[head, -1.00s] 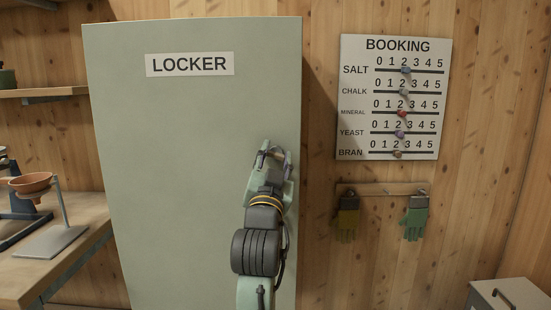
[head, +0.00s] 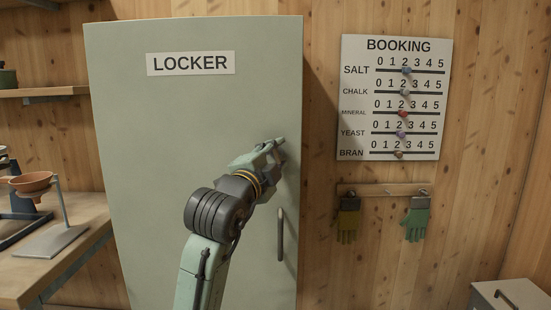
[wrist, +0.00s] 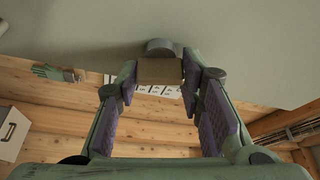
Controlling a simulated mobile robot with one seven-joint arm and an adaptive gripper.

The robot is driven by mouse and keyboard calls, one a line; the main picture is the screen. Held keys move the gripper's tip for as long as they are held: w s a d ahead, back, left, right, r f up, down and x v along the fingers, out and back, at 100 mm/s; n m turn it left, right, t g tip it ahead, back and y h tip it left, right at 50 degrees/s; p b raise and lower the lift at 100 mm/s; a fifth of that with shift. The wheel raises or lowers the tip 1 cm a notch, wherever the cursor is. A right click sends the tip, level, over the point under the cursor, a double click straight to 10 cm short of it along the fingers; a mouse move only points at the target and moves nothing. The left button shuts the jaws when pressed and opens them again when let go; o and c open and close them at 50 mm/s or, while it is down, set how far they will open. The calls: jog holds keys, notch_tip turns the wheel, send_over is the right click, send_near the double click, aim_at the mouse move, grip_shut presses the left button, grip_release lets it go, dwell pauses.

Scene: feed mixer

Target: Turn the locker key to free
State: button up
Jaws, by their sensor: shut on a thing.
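The grey-green locker (head: 190,130) stands with its door shut, under a "LOCKER" label (head: 190,63). My gripper (head: 277,146) is at the door's right side, above the dark bar handle (head: 281,235). In the wrist view my gripper (wrist: 160,75) has its two fingers closed on the tan block-like head of the key (wrist: 160,70). The key sits at a round grey lock (wrist: 160,46) on the door face. In the head view my gripper hides the key and lock. Any marking for the key's positions is not visible.
Right of the locker hang a booking board (head: 395,98) with several sliders and a rack with two gloves (head: 416,218). A workbench (head: 75,245) with a brown bowl (head: 32,183) stands at left. A grey box (head: 510,295) is at the lower right.

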jog(key=shift+m+g, duration=0.8)
jog(key=shift+m, duration=0.8)
jog(key=o, duration=1.2)
jog(key=shift+c, duration=0.2)
jog(key=v, duration=1.2)
jog(key=shift+r, duration=0.1)
